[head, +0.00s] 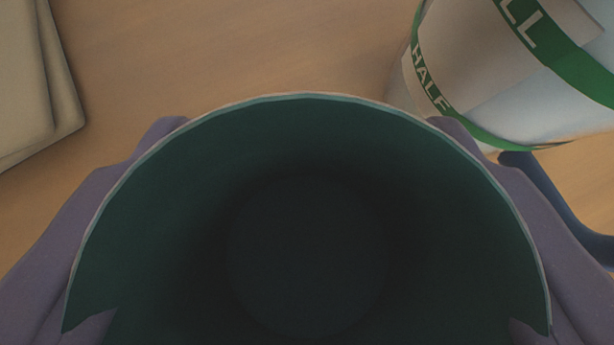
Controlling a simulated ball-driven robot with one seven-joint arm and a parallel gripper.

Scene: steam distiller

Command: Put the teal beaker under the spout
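The teal beaker (308,135) fills the lower middle of the head view. I look down into its open mouth, and its inside is dark and looks empty. My gripper (308,200) has one purple finger on each side of the beaker, against its outer wall. The fingers are shut on the beaker. The near part of the rim is cut off by the lower picture edge. The spout is not in view. I cannot tell how high the beaker is above the wooden surface.
A white container (480,75) with green bands marked "HALF" and another partly cut-off word stands at the upper right, close to the right finger. A dark blue curved piece (555,195) lies below it. A beige stacked item (35,90) is at the upper left. Bare wooden surface (240,45) lies between them.

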